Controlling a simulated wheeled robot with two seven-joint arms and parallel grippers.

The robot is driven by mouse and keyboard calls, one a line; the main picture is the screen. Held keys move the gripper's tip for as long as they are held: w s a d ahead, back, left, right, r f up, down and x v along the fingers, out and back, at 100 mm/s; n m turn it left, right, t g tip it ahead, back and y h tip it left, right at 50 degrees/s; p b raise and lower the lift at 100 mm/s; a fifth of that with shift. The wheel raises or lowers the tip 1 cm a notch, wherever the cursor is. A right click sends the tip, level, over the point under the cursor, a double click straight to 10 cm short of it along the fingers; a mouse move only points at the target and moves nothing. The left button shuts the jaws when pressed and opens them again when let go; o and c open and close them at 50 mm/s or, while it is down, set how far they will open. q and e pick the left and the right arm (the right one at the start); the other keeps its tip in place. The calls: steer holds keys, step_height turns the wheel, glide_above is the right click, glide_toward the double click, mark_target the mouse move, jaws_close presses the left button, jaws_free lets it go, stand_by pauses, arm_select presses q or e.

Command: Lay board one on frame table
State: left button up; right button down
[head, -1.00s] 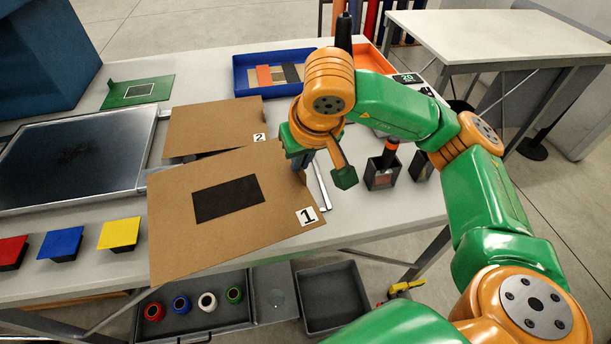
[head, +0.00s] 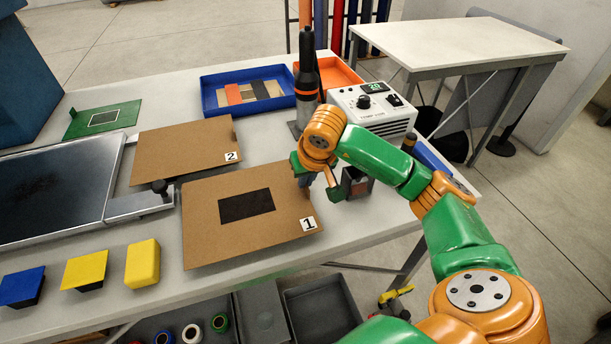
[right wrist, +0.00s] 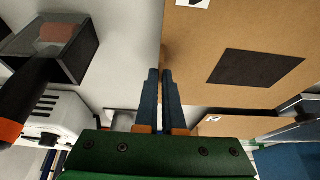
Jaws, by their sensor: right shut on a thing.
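Board one (head: 210,235) is a brown sheet with a black rectangle and a white "1" label, at the middle front of the workbench in the head view. It also fills the upper right of the right wrist view (right wrist: 195,55). My right gripper (head: 304,178) is shut on its right edge, near the far corner. The fingers (right wrist: 160,85) look close together at that edge. I cannot tell whether the board touches the bench or hangs just above it. The metal frame with a dark panel (head: 112,185) lies at the left. My left gripper is not in view.
Board two (head: 185,148) lies behind board one. A blue tray (head: 220,108), an upright dark tool (head: 306,90) and a white control box (head: 375,112) stand behind. Yellow (head: 142,263) and blue blocks line the front left. A white side table (head: 460,50) stands back right.

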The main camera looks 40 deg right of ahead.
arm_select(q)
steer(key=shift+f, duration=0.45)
arm_select(e)
steer(key=shift+f, duration=0.55)
arm_select(q)
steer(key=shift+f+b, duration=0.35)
steer(key=shift+b, duration=0.1)
arm_select(e)
steer(key=shift+f, duration=0.35)
steer(key=c, duration=1)
jaws_free()
steer(key=shift+o, duration=0.2)
steer(key=shift+r, duration=0.1)
